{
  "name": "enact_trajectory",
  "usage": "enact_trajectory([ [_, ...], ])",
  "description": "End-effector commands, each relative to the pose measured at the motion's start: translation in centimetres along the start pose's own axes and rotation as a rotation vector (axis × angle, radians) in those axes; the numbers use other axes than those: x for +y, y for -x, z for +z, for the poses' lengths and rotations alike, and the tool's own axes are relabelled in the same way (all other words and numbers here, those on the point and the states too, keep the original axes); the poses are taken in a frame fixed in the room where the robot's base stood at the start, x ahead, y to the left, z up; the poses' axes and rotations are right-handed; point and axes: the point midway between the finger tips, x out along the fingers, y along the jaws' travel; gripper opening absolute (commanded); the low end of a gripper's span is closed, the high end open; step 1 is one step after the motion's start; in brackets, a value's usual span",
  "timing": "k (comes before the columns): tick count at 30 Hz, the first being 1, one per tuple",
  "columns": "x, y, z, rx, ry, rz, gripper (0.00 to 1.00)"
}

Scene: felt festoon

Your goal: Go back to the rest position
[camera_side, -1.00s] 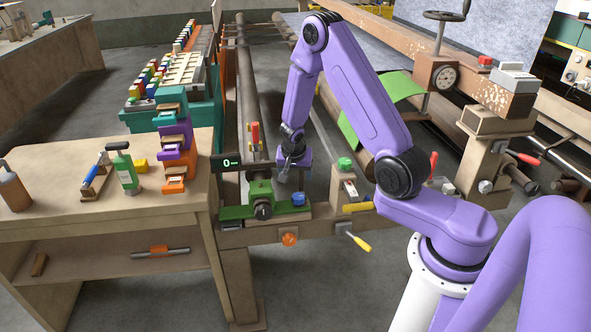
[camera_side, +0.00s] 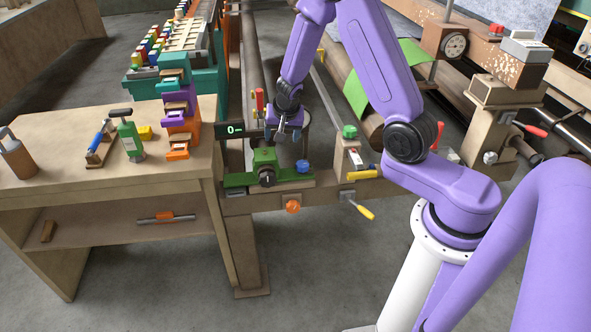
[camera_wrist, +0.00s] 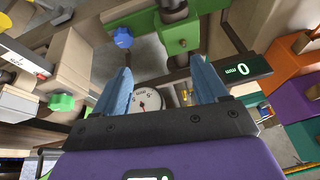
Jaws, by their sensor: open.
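My gripper (camera_side: 284,134) hangs at the end of my purple arm, just above the green clamp block (camera_side: 267,168) at the near end of the machine frame in the side view. In the wrist view my gripper (camera_wrist: 165,88) shows two blue fingers spread apart with nothing between them. The green block (camera_wrist: 180,32) lies beyond the fingertips, with a blue knob (camera_wrist: 123,37) to its left. A round dial (camera_wrist: 148,100) shows between the fingers.
A small display (camera_side: 234,129) stands left of the gripper. A green-knobbed post (camera_side: 350,133) and a yellow handle (camera_side: 362,175) are to its right.

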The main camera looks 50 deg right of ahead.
Motion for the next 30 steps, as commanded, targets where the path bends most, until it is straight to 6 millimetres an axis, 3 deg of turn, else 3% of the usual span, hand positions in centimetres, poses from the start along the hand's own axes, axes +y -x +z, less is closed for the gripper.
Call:
enact_trajectory([
  [3,-3.9,2.5,1.7,-0.024,0.138,-0.141,0.73],
  [6,-6.4,4.8,3.8,-0.058,0.253,-0.244,0.73],
  [10,-8.6,8.0,7.1,-0.113,0.408,-0.361,0.73],
  [14,-9.6,11.3,10.8,-0.178,0.569,-0.456,0.73],
  [20,-8.5,16.3,16.5,-0.281,0.826,-0.557,0.73],
  [26,-4.8,20.6,21.4,-0.376,1.092,-0.596,0.73],
  [30,-1.2,23.0,23.8,-0.423,1.282,-0.59,0.73],
])
